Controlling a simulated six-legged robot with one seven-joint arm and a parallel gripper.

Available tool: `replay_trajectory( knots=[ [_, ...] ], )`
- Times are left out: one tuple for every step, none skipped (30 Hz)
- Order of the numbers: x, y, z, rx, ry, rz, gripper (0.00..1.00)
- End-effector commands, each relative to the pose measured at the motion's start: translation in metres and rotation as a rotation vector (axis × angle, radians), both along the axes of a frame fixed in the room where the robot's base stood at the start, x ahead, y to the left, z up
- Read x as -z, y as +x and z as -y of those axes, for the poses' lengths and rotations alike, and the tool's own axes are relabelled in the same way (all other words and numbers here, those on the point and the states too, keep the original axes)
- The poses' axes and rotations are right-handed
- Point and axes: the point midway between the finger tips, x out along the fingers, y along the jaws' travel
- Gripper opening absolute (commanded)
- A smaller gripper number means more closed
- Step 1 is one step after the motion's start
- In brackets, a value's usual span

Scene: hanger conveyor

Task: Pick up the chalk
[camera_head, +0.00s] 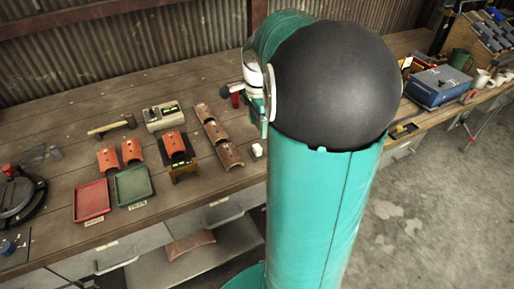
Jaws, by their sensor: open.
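A small white piece (258,149), which looks like the chalk, is on the wooden workbench (60,112) near its front edge. It lies just left of my large teal arm link and right of the brown curved tiles. It is too small to make out its exact shape. My arm fills the middle of the view, with a white and teal wrist part showing behind the black joint. The jaws of my gripper cannot be made out; they seem hidden behind my arm.
Brown curved tiles (218,135), orange tiles (131,150), a red tray (91,201), a green tray (132,186), a hammer (111,128) and a meter box (163,116) lie on the bench. A blue box (440,86) stands right. Bare bench shows at back left.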

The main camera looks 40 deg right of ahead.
Motion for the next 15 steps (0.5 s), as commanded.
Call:
replay_trajectory(
  knots=[
    [0.011,-0.001,-0.001,0.000,0.003,-0.004,0.53],
    [0.016,-0.001,-0.001,-0.001,0.003,-0.003,0.53],
    [0.023,0.000,-0.001,-0.001,0.003,-0.003,0.53],
    [0.027,0.000,-0.001,-0.002,0.003,-0.002,0.53],
    [0.030,0.000,-0.001,-0.002,0.003,-0.002,0.53],
    [0.034,0.001,-0.001,-0.003,0.002,-0.001,0.53],
    [0.036,0.001,-0.001,-0.003,0.002,0.000,0.53],
    [0.037,0.001,-0.001,-0.004,0.001,0.000,0.53],
    [0.039,0.002,-0.001,-0.004,0.001,0.000,0.53],
    [0.042,0.002,0.000,-0.004,0.002,0.000,0.53],
    [0.045,0.002,0.000,-0.005,0.002,-0.001,0.53],
    [0.050,0.003,0.000,-0.005,0.002,-0.001,0.53],
    [0.054,0.003,0.001,-0.004,0.004,-0.002,0.53],
    [0.059,0.004,0.002,-0.004,0.004,-0.003,0.53],
    [0.066,0.005,0.002,-0.005,0.004,-0.003,0.53]
  ],
)
